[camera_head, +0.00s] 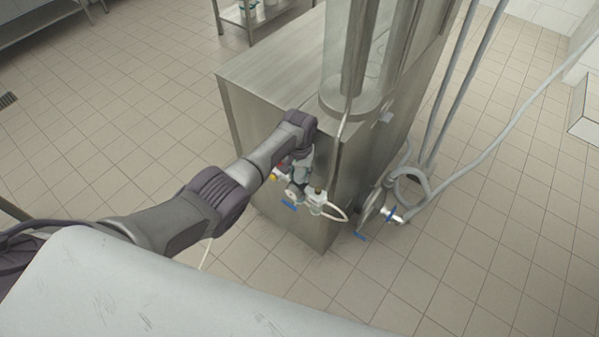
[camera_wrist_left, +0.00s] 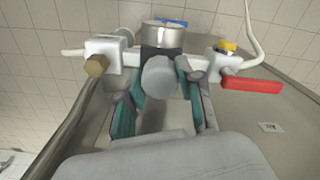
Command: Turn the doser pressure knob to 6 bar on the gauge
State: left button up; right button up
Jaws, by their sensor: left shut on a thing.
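The grey doser pressure knob (camera_wrist_left: 160,77) is in the middle of the left wrist view, on a white fitting row. My left gripper (camera_wrist_left: 162,98) has its teal fingers on both sides of the knob, shut on it. A silver round gauge body (camera_wrist_left: 165,36) sits just beyond the knob; its dial faces away there. In the head view my left gripper (camera_head: 301,178) reaches the fittings on the cabinet's front. The small pale gauge (camera_head: 292,194) shows beside it, too small to read. The knob is hidden there by my gripper. My right gripper is not in view.
A red lever (camera_wrist_left: 252,85) and a yellow cap (camera_wrist_left: 227,45) are right of the knob; a brass fitting (camera_wrist_left: 97,65) is left. The steel cabinet (camera_head: 260,85) carries a clear cylinder. Hoses and a blue-handled valve (camera_head: 391,213) are right. Tiled floor is open in front.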

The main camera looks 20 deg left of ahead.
aim_at(300, 173)
pick_arm(q)
jog(key=shift+m, duration=0.9)
jog(key=o, duration=1.1)
jog(key=shift+o, duration=0.2)
notch_tip(300, 173, up, 12)
jog(key=shift+f, duration=0.1)
